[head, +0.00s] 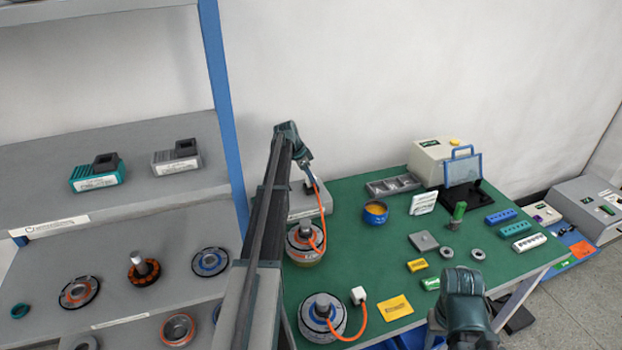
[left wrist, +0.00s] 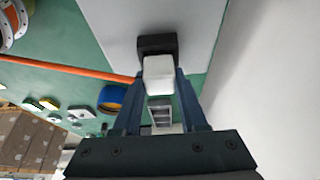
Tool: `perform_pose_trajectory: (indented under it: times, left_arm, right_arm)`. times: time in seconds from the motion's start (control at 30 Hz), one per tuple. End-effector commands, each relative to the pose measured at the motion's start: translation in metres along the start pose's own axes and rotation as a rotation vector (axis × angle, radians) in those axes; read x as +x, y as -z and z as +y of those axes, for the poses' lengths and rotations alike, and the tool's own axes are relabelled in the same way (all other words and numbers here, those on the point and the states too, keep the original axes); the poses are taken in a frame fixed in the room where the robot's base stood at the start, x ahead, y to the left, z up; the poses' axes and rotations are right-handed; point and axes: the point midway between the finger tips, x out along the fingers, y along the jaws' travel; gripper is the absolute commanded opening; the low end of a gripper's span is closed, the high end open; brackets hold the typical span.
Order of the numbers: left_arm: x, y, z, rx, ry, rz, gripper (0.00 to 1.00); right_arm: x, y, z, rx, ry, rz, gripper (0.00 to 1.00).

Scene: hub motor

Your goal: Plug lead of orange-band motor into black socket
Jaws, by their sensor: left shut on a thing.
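The orange-band motor (head: 301,254) stands on the green table, partly behind my left arm. Its orange lead (head: 322,212) loops up to my left gripper (head: 312,178). The gripper is shut on the lead's white plug (left wrist: 159,76). In the left wrist view the plug is right at the black socket (left wrist: 157,43), which sits on a pale grey box (left wrist: 215,30). Whether the plug is inside the socket or only in front of it I cannot tell. The box also shows in the head view (head: 322,201). Part of my right arm shows at lower right; its jaws do not show.
A second motor (head: 322,316) with a blue ring stands nearer, its white plug (head: 358,295) loose on the table. A blue bowl (head: 375,218), a grey tray (head: 392,186) and small blocks lie to the right. A shelf (head: 130,240) with parts stands at left.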

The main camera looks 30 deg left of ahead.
Motion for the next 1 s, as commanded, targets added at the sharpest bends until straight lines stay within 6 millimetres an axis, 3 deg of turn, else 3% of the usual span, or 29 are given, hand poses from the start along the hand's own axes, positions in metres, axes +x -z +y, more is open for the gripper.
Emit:
perform_pose_trajectory:
  times: [0.93,0.97,1.0]
  left_arm:
    - [0.0021,-0.0009,0.0003,0.000,-0.001,-0.001,0.00]
    - [0.0021,-0.0009,0.0004,0.000,-0.001,-0.001,0.43]
    - [0.0021,-0.0009,0.0004,0.000,-0.001,-0.001,0.51]
  right_arm:
    - [0.0022,0.0001,-0.0002,0.000,0.000,0.000,0.50]
    - [0.0022,0.0001,-0.0002,0.000,0.000,0.000,0.50]
    - [0.0022,0.0001,-0.0002,0.000,0.000,0.000,0.50]
